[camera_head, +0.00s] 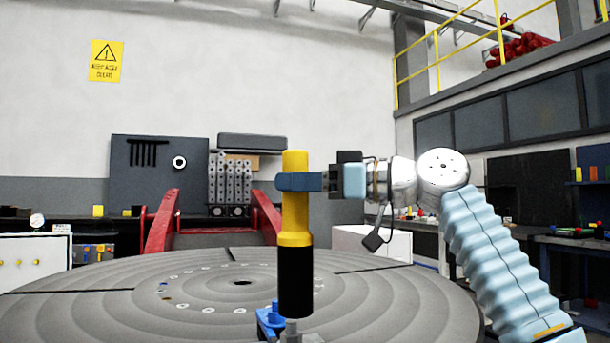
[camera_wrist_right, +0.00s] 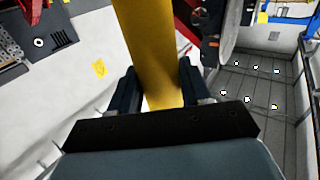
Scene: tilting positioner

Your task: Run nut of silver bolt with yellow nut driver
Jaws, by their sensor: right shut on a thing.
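The yellow nut driver (camera_head: 295,210) stands upright in the middle of the head view, with a black lower end. My right gripper (camera_head: 290,181) is shut on its yellow handle, reaching in from the right. The right wrist view shows the yellow handle (camera_wrist_right: 150,55) between the two fingers of my right gripper (camera_wrist_right: 158,90). Just under the black end is a small silver bolt (camera_head: 292,328), partly hidden; I cannot tell whether the driver touches its nut. My left gripper is not in view.
The large round grey positioner table (camera_head: 120,290) fills the lower part of the head view. A blue clamp (camera_head: 269,318) sits beside the bolt. Red supports (camera_head: 163,222) rise behind the table. The table's left side is mostly clear.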

